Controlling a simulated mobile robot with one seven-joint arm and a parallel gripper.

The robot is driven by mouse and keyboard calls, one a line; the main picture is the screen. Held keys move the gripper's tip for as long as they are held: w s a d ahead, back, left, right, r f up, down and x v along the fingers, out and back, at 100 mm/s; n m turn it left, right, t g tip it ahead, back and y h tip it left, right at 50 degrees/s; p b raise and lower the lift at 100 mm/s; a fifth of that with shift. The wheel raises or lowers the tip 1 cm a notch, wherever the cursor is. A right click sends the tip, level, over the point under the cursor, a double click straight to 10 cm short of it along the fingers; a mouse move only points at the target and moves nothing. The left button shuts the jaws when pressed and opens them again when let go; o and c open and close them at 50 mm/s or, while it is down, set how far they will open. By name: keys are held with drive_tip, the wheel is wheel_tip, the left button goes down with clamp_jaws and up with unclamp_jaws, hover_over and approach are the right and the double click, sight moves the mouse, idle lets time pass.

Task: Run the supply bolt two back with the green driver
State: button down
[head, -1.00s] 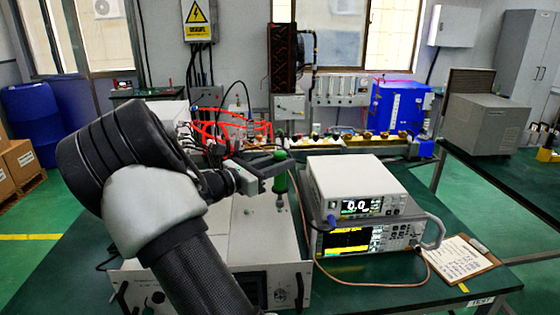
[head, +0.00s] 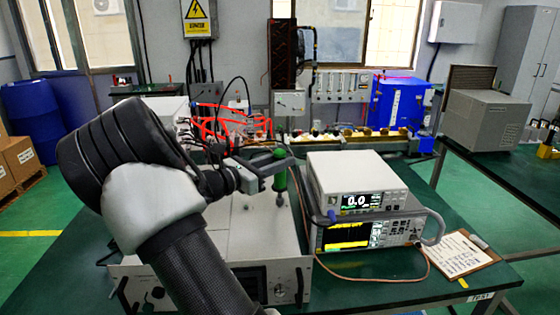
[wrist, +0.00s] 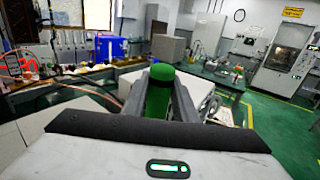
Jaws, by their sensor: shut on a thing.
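The green driver (head: 280,178) stands roughly upright in my gripper (head: 272,168), over the top of the beige supply unit (head: 245,242). My gripper is shut on the driver's green handle, which also shows between the fingers in the wrist view (wrist: 160,88). The driver's lower end is close to the supply's top face, near its right side; I cannot tell whether it touches a bolt. A small bolt (head: 246,207) shows on the top to the left of the driver. My arm hides the left part of the supply.
Two stacked instruments (head: 357,180) with lit screens stand close to the right of the driver. A clipboard (head: 462,255) lies at the table's right. Red hoses (head: 232,120) and a blue box (head: 400,102) are behind. A copper cable runs along the table.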

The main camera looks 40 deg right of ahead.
drive_tip(key=shift+f, duration=0.45)
drive_tip(key=shift+s+f, duration=0.1)
idle(1.7)
wheel_tip(320, 180, up, 10)
drive_tip(key=p, duration=0.9)
drive_tip(key=shift+f, duration=0.25)
idle(0.3)
